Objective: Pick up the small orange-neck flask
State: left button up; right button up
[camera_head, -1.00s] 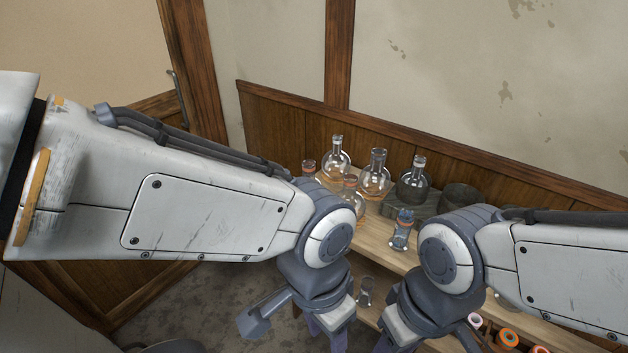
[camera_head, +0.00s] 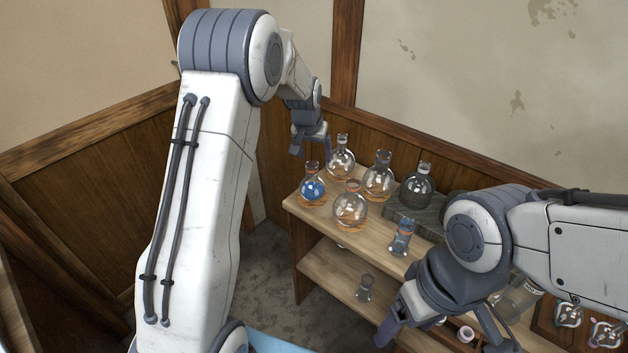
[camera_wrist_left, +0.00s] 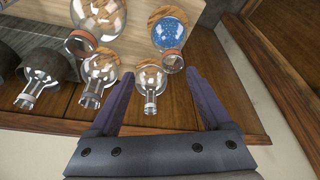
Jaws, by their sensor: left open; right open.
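The small orange-neck flask (camera_head: 312,189) is round, holds blue liquid and stands upright at the left end of the wooden top shelf. In the left wrist view it (camera_wrist_left: 168,32) lies beyond the fingertips, upper right of centre. A larger clear flask (camera_head: 350,209), also with an orange neck, stands in front and right of it. My left gripper (camera_head: 310,152) is open and empty, above and behind the blue flask. In the left wrist view a clear flask (camera_wrist_left: 151,79) shows between its fingers (camera_wrist_left: 160,77). My right gripper (camera_head: 443,335) is open at the shelf's front right.
Clear flasks (camera_head: 340,161) (camera_head: 378,180) and a dark-looking flask (camera_head: 416,189) stand along the back wall. A small glass (camera_head: 365,288) is on the lower shelf. Bare shelf (camera_head: 375,235) lies between the front vessels.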

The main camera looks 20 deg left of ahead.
aim_at(312, 169)
pick_arm(q)
jog(key=shift+n, duration=0.3)
jog(key=w+a+f, duration=0.2)
jog(key=f, duration=0.1)
jog(key=w+a+f+p, duration=0.1)
jog(key=f, duration=0.1)
jog(key=shift+w, duration=0.1)
jog(key=x, duration=0.1)
jog(key=p+x, duration=0.1)
jog(key=x, duration=0.1)
jog(key=p+x, duration=0.1)
jog(key=x, duration=0.1)
jog(key=shift+d+f, duration=0.1)
jog(key=shift+d, duration=0.25)
jog(key=shift+f+p, duration=0.3)
jog(key=shift+f, duration=0.05)
jog(key=shift+c, duration=0.3)
jog(key=shift+w, duration=0.1)
jog(key=c, duration=1.1)
jog(key=shift+c, duration=0.2)
jog(key=shift+r, duration=0.2)
